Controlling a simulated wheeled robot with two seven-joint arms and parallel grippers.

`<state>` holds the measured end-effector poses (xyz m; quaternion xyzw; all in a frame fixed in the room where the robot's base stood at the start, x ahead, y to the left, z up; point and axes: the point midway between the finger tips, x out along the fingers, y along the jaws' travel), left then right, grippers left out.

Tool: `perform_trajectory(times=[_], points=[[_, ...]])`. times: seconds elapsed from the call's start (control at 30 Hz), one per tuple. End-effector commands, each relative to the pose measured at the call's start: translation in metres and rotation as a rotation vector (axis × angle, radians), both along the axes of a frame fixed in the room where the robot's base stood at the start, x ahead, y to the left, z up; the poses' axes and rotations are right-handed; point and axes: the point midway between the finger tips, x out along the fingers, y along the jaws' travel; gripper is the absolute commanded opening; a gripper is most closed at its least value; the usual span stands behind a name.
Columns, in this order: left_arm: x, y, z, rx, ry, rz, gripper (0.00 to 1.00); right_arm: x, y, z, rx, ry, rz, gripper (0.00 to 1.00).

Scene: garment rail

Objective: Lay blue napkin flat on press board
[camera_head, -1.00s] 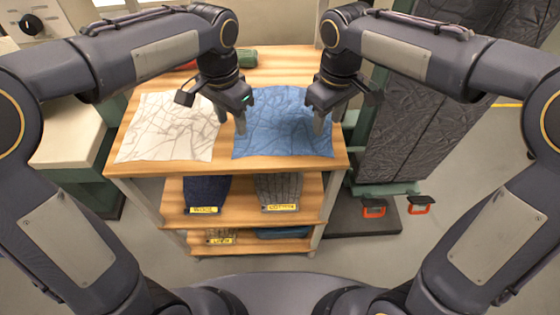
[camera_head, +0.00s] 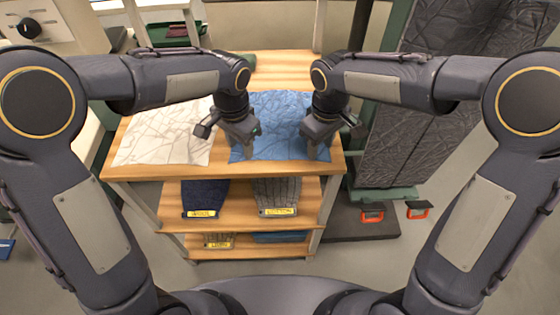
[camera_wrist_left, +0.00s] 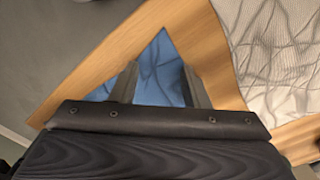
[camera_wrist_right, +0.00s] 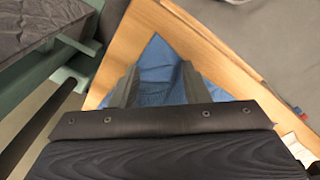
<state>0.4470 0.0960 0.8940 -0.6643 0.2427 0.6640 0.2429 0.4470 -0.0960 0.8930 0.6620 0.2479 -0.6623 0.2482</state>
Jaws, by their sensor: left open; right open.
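The blue napkin (camera_head: 283,110) lies spread and creased on the wooden top of a shelf unit. My left gripper (camera_head: 247,152) is open at its front left part, and my right gripper (camera_head: 312,150) is open at its front right part. In the left wrist view a corner of the napkin (camera_wrist_left: 158,68) shows between the parted fingers (camera_wrist_left: 160,82). In the right wrist view another corner (camera_wrist_right: 156,70) shows between the parted fingers (camera_wrist_right: 158,84). Whether the fingertips touch the cloth, I cannot tell. I cannot identify the press board for certain.
A white creased cloth (camera_head: 165,135) lies left of the napkin. Lower shelves (camera_head: 240,212) hold folded dark and grey cloths with yellow labels. A tall dark creased panel (camera_head: 415,130) on a green frame stands at the right. Orange-handled items (camera_head: 373,213) are near its foot.

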Motion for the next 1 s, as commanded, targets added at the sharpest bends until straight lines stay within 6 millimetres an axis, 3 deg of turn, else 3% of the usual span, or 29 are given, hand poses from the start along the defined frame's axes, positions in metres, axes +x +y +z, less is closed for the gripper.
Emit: perform_trajectory(times=[0.17, 0.8, 1.0], points=[[-0.0001, 0.0000, -0.0056, 0.000, 0.000, 0.000, 0.42, 0.0000, 0.0001, -0.0055, 0.000, 0.000, 0.000, 0.42], [-0.0002, 0.0001, -0.0030, 0.001, 0.001, 0.000, 0.01, -0.0002, -0.0001, -0.0031, -0.001, 0.001, 0.000, 0.01], [-0.0002, 0.0003, -0.0030, 0.001, 0.002, 0.000, 0.00, -0.0002, -0.0003, -0.0032, -0.001, 0.002, 0.000, 0.00]])
